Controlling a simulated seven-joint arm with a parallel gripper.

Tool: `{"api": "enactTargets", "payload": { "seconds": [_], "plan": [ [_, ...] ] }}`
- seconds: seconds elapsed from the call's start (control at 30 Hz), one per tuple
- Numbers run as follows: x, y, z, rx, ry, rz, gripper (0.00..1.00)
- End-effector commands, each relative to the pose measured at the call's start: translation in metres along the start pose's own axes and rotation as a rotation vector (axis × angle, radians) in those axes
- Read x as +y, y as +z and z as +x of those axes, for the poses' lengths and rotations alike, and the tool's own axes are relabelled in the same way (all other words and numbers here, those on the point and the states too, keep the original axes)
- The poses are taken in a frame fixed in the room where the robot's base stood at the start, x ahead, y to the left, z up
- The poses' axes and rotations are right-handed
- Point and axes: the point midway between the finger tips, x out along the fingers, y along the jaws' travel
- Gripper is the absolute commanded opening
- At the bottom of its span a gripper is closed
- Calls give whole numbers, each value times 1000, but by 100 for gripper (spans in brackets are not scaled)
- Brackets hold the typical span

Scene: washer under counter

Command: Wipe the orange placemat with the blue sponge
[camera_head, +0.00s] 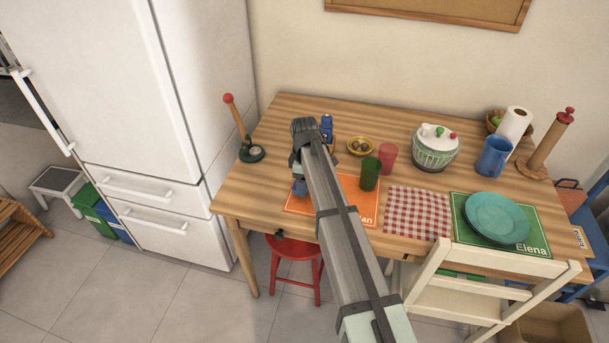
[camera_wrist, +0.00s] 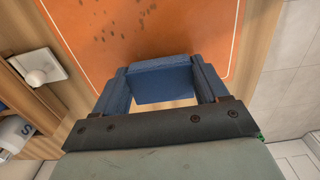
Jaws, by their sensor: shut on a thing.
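The orange placemat (camera_head: 361,208) lies on the wooden table near its front edge, left of the middle; my arm covers part of it. In the wrist view the placemat (camera_wrist: 190,30) fills the upper part and carries scattered dark specks. My gripper (camera_head: 299,185) is over its left part in the head view. In the wrist view my gripper (camera_wrist: 158,70) is shut on the blue sponge (camera_wrist: 160,84), which sits between its two fingers near an edge of the placemat. I cannot tell whether the sponge touches the placemat.
A green cup (camera_head: 370,174), a pink cup (camera_head: 388,157) and a yellow bowl (camera_head: 360,146) stand close behind the placemat. A checkered cloth (camera_head: 419,212) lies to its right. A red-topped stick on a green base (camera_head: 251,153) stands left. A red stool (camera_head: 293,247) is below.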

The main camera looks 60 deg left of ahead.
Motion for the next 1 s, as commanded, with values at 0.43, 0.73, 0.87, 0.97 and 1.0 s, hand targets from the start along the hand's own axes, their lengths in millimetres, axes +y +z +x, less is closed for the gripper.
{"api": "enactTargets", "payload": {
  "seconds": [0.43, 0.73, 0.87, 0.97, 1.0],
  "plan": [
    [-1, 38, 9, -1, 0, 1, 45],
    [-1, 65, 9, -1, -1, 2, 45],
    [-1, 77, 11, -1, -1, 1, 45],
    [-1, 86, 10, -1, -1, 2, 45],
    [-1, 90, 9, -1, -1, 2, 45]
  ]
}}
